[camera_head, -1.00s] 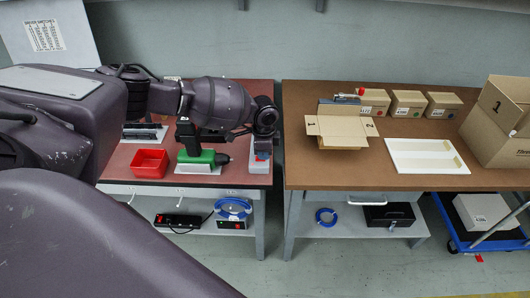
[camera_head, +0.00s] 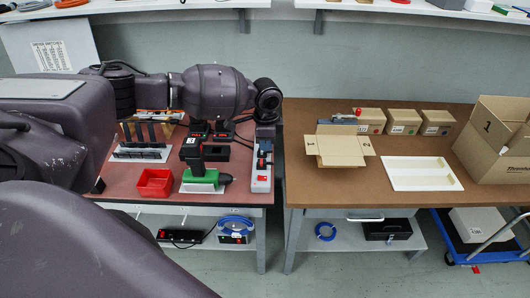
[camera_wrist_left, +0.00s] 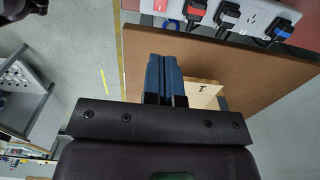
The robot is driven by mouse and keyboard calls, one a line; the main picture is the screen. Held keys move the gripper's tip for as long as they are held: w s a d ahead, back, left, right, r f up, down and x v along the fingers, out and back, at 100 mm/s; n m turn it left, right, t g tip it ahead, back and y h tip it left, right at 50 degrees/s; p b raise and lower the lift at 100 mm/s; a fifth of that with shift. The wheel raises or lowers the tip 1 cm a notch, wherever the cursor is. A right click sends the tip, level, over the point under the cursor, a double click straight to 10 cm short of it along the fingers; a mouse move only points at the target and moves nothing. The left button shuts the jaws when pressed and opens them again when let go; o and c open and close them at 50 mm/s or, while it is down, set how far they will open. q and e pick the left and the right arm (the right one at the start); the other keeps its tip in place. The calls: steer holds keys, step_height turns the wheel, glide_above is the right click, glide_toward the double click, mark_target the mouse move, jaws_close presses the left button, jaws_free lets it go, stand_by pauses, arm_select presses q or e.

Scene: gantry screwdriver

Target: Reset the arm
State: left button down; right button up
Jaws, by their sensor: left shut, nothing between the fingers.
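My left arm reaches in from the left in the head view, over the red-topped bench (camera_head: 122,190). Its gripper (camera_head: 265,132) hangs down near the bench's right edge, above the far end of the white power strip (camera_head: 261,180). The blue fingers (camera_wrist_left: 164,78) are together and empty in the left wrist view. The power strip (camera_wrist_left: 235,18) with its plugs shows at the top of that view, apart from the fingers. A green and black screwdriver (camera_head: 203,174) lies on the bench left of the gripper.
A red bin (camera_head: 154,183) and a black rack (camera_head: 142,152) are on the red bench. A brown table (camera_head: 310,193) to the right carries an open carton (camera_head: 340,150), a white tray (camera_head: 421,174), several small boxes and a large box (camera_head: 495,148). A gap separates the tables.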

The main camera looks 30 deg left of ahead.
arm_select(q)
steer(key=shift+r, duration=0.4)
arm_select(e)
steer(key=shift+w+r, duration=0.2)
steer(key=shift+w, duration=0.1)
